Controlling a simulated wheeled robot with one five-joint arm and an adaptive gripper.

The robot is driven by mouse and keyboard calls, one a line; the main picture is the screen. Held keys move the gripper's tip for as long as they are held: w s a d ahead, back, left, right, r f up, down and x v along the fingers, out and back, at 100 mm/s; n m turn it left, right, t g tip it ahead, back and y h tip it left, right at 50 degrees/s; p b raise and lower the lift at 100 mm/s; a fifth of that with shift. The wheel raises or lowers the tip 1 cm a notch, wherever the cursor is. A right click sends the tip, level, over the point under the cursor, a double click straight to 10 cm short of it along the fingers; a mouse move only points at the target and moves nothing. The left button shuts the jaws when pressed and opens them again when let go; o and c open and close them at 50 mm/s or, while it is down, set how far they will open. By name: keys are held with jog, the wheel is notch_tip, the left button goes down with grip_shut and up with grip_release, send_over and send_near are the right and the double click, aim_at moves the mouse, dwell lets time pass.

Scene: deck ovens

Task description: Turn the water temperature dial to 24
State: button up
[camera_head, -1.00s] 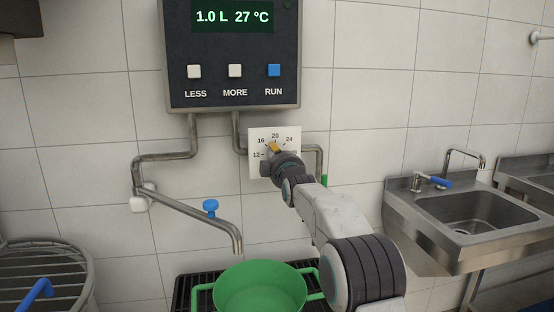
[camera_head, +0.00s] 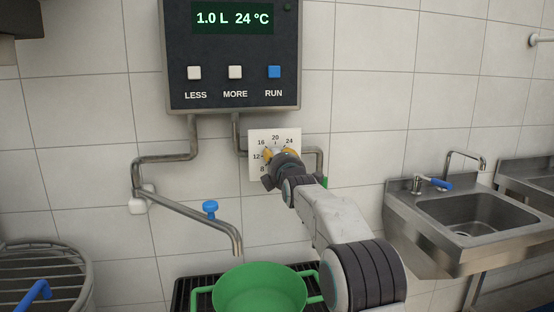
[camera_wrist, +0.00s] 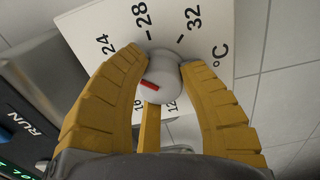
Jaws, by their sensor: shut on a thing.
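The water temperature dial has a white plate (camera_head: 256,136) with a number scale, on the wall below the control panel. Its pale round knob (camera_wrist: 164,80) shows in the wrist view with a red mark; I cannot tell exactly which number the mark meets. My gripper (camera_wrist: 164,62) is shut on the knob, with yellow fingers on either side of it. In the head view my gripper (camera_head: 279,153) covers the knob and part of the scale. The panel display (camera_head: 232,18) reads 1.0 L and 24 °C.
The dark panel (camera_head: 232,50) carries LESS, MORE and blue RUN (camera_head: 274,72) buttons close above my gripper. Pipes run beside the dial to a spout (camera_head: 190,212) over a green tub (camera_head: 260,288). A steel sink (camera_head: 470,213) stands at right.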

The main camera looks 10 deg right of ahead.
jog(key=shift+d, duration=0.1)
dwell(0.4)
jog(key=o, duration=1.2)
jog(key=shift+s, duration=5.95)
jog(key=s+m+g+p, duration=0.5)
jog(key=s+m+p, duration=0.1)
jog(key=s, duration=0.8)
jog(key=s+f+m+g+p, duration=0.1)
jog(key=s+m+g+p, duration=0.3)
jog(key=s+p, duration=0.5)
jog(key=s+f+m+g+p, duration=0.1)
jog(key=s+m+g+p, duration=0.4)
jog(key=s, duration=1.4)
jog(key=shift+s+m+g+p, duration=0.2)
jog(key=shift+m+g+p, duration=0.1)
jog(key=shift+m+p, duration=1)
